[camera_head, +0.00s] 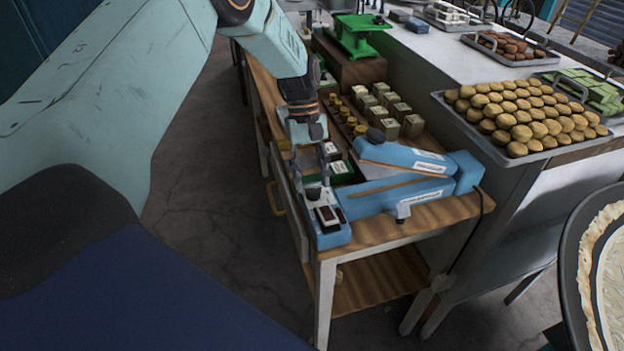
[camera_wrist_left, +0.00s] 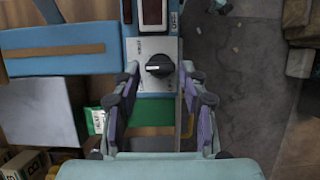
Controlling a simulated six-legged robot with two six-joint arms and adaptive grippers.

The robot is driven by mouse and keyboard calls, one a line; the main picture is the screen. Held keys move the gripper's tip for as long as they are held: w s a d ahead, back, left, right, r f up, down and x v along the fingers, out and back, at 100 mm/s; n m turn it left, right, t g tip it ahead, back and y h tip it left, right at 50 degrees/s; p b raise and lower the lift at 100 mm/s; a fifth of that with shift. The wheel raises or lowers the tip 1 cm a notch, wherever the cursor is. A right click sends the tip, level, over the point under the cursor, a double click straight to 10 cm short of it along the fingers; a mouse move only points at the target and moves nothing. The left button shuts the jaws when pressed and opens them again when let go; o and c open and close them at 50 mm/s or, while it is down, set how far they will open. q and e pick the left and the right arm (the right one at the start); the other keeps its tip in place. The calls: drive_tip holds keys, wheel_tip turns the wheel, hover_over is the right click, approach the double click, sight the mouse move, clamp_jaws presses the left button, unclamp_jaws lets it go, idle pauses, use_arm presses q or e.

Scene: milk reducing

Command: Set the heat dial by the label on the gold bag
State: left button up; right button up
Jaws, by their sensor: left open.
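The dial (camera_wrist_left: 159,66) is a round black knob with a white mark, on a light plate in the left wrist view. It sits on the end of a blue machine (camera_head: 390,198), below a dark red display (camera_wrist_left: 153,12). My left gripper (camera_wrist_left: 159,80) is open, with one finger on each side of the knob; I cannot tell whether they touch it. In the head view the left gripper (camera_head: 312,178) reaches down over the machine's near left end and partly hides the dial. I cannot make out a gold bag with a readable label. My right gripper is not in view.
The machine stands on a wooden bench (camera_head: 378,228). Green-and-white packs (camera_head: 341,169), beige boxes (camera_head: 392,110) and small gold-coloured items (camera_head: 343,112) lie behind it. A green scale (camera_head: 356,35) stands farther back. A tray of round cookies (camera_head: 528,113) is at right.

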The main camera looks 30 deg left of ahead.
use_arm(q)
drive_tip(key=v, duration=1.1)
drive_tip(key=shift+s, duration=0.1)
